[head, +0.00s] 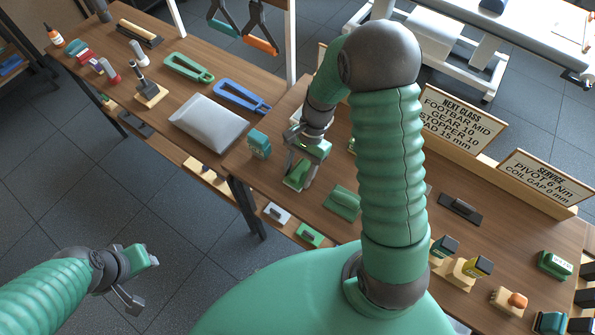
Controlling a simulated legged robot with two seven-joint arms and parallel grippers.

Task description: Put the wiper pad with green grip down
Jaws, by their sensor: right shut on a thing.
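My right gripper (306,152) is over the near left part of the right-hand wooden table. It is shut on a green object (297,177), which I take to be the wiper pad with green grip. The pad is right at or just above the tabletop; I cannot tell if it touches. The gripper hides its upper part. My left gripper (141,279) hangs over the floor at lower left, its fingers apart and empty.
A green block (344,203) lies right of the held pad, and a teal item (259,144) stands left of it. A grey pouch (208,122) lies on the left table. A dark plate (459,209) and two signs (459,117) are further right. Bare wood (250,170) shows at the table's left edge.

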